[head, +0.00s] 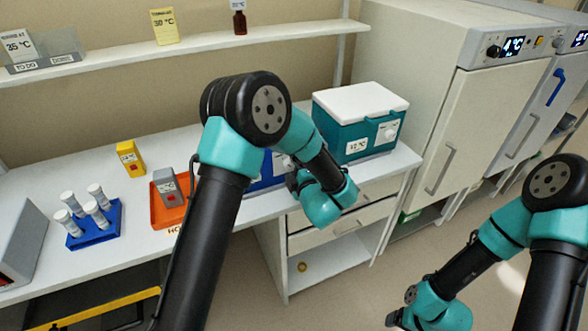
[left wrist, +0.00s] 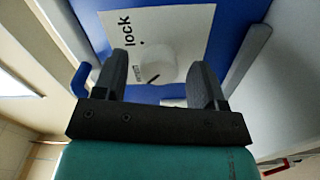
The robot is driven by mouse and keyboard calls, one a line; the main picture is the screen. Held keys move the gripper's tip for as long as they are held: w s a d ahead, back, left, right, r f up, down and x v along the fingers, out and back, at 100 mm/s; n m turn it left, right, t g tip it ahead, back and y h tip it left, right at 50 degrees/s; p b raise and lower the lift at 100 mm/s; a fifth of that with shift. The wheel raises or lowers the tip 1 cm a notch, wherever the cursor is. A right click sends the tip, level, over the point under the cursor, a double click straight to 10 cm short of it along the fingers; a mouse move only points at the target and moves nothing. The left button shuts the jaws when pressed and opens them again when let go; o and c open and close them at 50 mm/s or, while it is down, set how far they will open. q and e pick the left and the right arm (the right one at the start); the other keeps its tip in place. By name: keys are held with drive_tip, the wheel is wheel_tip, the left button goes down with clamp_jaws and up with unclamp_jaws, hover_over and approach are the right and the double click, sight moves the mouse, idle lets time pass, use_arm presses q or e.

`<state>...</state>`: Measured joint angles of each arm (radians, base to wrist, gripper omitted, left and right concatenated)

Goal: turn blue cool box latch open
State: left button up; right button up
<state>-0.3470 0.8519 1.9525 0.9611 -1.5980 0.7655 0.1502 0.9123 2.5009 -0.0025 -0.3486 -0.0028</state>
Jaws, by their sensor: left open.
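The blue cool box (head: 264,172) stands on the bench, mostly hidden behind my left arm in the head view. In the left wrist view its blue front (left wrist: 238,22) fills the top, with a white label (left wrist: 185,20) reading "lock". A round white latch knob (left wrist: 153,64) with a dark pointer mark sits on that label. My left gripper (left wrist: 158,72) is open, its two fingers on either side of the knob; I cannot tell whether they touch it. It also shows in the head view (head: 292,181). My right gripper (head: 396,318) is low, at the bottom edge, its fingers unclear.
A teal cool box (head: 340,142) with a white lid stands to the right on the bench. An orange tray (head: 160,214) and a blue tube rack (head: 78,241) stand left. Fridge cabinets (head: 480,130) line the right. A shelf (head: 110,64) runs above the bench.

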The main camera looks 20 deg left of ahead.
use_arm(q)
drive_tip(key=v, duration=1.7)
drive_tip(key=shift+s, duration=0.2)
